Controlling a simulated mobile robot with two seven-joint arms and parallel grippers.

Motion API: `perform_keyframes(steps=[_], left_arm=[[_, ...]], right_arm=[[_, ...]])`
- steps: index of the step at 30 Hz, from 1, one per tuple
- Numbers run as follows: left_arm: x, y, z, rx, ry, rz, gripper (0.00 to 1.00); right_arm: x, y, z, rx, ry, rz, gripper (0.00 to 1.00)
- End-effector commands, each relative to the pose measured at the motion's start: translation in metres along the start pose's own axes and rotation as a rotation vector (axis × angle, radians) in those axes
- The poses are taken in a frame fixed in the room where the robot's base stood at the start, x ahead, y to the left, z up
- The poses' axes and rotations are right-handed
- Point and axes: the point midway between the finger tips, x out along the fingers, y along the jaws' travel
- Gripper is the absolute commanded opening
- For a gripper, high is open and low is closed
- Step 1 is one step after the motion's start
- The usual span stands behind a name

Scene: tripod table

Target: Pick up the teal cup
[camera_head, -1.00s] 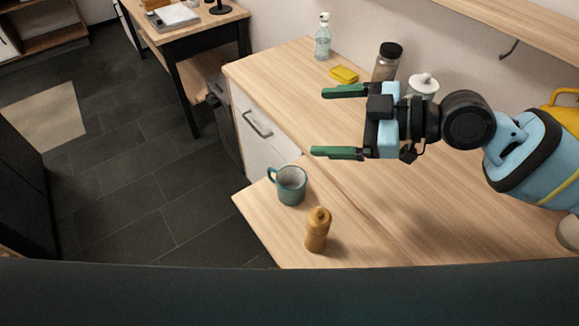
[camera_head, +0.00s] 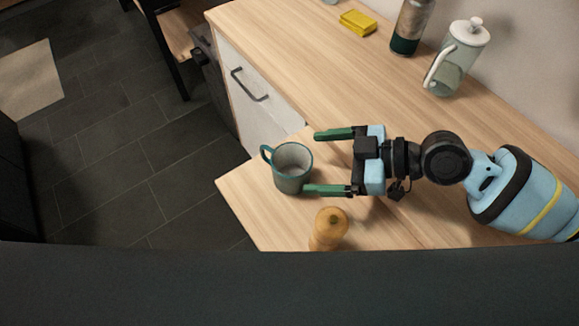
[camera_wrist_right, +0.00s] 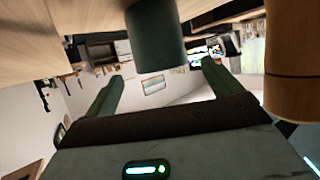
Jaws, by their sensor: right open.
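The teal cup (camera_head: 292,170) stands upright near the left corner of the wooden counter, its handle to the left. In the right wrist view the cup (camera_wrist_right: 155,38) shows upside down, ahead of the fingers and between their lines. My right gripper (camera_head: 312,163) is open and empty, just right of the cup, with its green fingers pointing left at it. The near fingertip overlaps the cup's lower right edge in the head view; I cannot tell whether it touches. The right wrist view shows the open fingers (camera_wrist_right: 160,88) with nothing between them. My left gripper is not in view.
A wooden mill (camera_head: 328,230) stands close to the near finger; it also shows at the right of the right wrist view (camera_wrist_right: 290,60). A yellow sponge (camera_head: 358,22), a dark-based bottle (camera_head: 410,25) and a glass press pot (camera_head: 458,58) stand farther back. The counter between is clear.

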Motion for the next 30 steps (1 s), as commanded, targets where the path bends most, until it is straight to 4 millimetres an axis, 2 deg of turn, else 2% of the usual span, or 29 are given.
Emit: perform_keyframes(steps=[3,10,16,22,30], left_arm=[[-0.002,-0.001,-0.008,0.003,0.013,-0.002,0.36],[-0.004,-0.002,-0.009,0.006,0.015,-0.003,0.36],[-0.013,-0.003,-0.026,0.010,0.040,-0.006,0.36],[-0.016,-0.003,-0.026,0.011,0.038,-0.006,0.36],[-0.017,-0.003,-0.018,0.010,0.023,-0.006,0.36]], right_arm=[[0.012,0.000,-0.004,-0.004,0.002,0.000,0.91],[0.019,0.000,-0.003,-0.003,0.001,0.000,0.91],[0.045,-0.002,-0.011,-0.008,0.003,0.000,0.91],[0.065,-0.002,-0.006,-0.004,0.001,0.001,0.91],[0.067,-0.002,-0.004,-0.002,0.000,0.000,0.90]])
